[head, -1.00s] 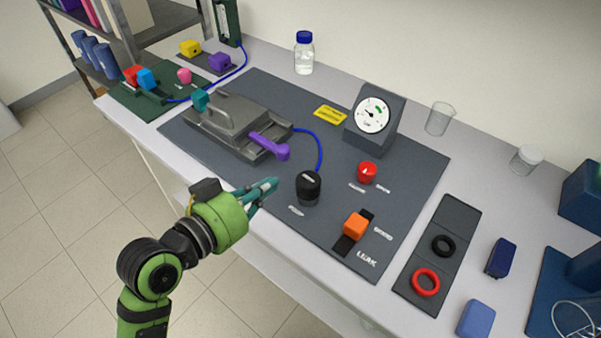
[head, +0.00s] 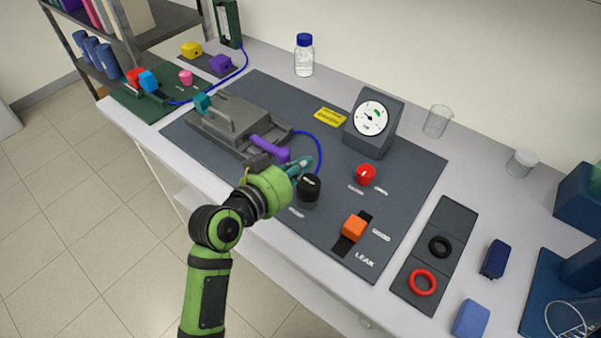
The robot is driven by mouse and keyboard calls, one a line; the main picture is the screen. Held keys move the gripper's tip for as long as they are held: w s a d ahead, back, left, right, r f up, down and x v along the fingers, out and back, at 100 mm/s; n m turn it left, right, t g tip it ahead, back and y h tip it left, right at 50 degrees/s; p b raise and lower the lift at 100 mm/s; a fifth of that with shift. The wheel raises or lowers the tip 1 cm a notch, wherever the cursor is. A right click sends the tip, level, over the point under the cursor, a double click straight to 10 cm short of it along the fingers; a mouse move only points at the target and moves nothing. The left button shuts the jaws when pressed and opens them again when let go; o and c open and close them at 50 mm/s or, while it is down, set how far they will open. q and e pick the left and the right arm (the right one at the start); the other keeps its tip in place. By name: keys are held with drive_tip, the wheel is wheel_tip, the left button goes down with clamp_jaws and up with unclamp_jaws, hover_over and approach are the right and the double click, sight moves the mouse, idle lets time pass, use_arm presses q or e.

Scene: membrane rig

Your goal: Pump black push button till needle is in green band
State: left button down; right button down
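The black push button (head: 309,188) stands upright on the dark grey rig panel. The gauge (head: 370,118) has a white dial with a green band (head: 377,112) at its upper right. Its thin needle seems to point to the upper left, outside the green band. My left gripper (head: 305,163) has its teal fingers just behind the black button's top in the picture, seemingly above the panel. The fingers look together with nothing between them. Whether they touch the button cannot be told. My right gripper is not in view.
A purple lever (head: 268,148) on the grey clamp box (head: 225,122) lies close beside my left gripper. A red knob (head: 365,174) and an orange slider (head: 354,227) sit right of the button. A blue tube (head: 318,148) curves behind the gripper.

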sight(301, 186)
use_arm(q)
wheel_tip(301, 186, down, 4)
drive_tip(key=shift+s+a, duration=0.1)
idle(0.4)
